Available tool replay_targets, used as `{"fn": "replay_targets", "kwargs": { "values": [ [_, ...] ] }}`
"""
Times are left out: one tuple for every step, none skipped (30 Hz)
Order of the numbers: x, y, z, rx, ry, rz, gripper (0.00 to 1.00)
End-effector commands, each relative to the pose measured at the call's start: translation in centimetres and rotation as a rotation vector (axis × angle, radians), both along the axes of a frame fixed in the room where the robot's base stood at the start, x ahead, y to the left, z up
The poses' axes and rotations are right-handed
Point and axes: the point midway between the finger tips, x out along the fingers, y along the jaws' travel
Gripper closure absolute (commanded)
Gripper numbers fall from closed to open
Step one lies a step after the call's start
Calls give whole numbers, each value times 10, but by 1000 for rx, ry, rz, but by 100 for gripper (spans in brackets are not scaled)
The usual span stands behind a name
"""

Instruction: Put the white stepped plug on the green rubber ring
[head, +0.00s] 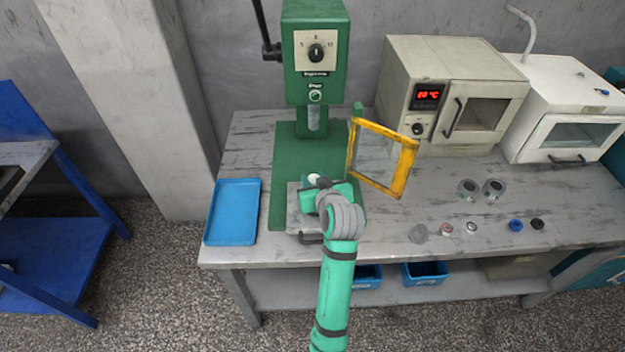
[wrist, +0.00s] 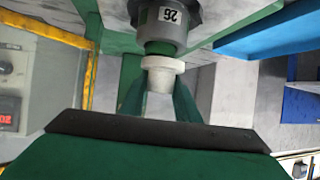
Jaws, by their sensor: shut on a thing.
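The white stepped plug (wrist: 163,65) is between the green fingers of my gripper (wrist: 160,100), which is shut on it. In the wrist view its wide end is right against the dark green rubber ring (wrist: 160,47); I cannot tell whether they touch. The ring is at the end of a grey cylindrical part (wrist: 168,20) marked 26. In the head view my gripper (head: 322,190) is over the base of the green press, and a small pale round top (head: 313,177) shows beside it. My arm hides most of this spot.
The green press (head: 316,60) stands behind my gripper, with an open yellow-framed guard (head: 400,168) to the right. A blue tray (head: 232,212) lies to the left. Several small parts, including a blue ring (head: 515,225), lie at the right. Two ovens stand behind them.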

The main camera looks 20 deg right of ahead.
Motion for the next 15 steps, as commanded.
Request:
{"fn": "replay_targets", "kwargs": {
  "values": [
    [-1,-2,0,-1,-1,-3,94],
    [-1,-3,0,-1,-1,-5,94],
    [-2,-6,0,0,-1,-8,94],
    [-2,-7,0,0,-1,-11,94],
    [-3,-9,0,0,-1,-13,94],
    [-3,-10,0,-1,-1,-14,94],
    [-3,-11,0,0,-1,-16,94],
    [-3,-11,-1,0,0,-16,94],
    [-3,-10,-2,0,0,-15,94],
    [-3,-10,-2,0,0,-13,64],
    [-3,-8,-2,0,0,-13,57],
    [-2,-7,-1,0,0,-10,53],
    [-2,-6,-1,0,0,-8,53],
    [-1,-4,-1,0,0,-7,53],
    [-1,-3,-1,0,0,-4,53]
  ]
}}
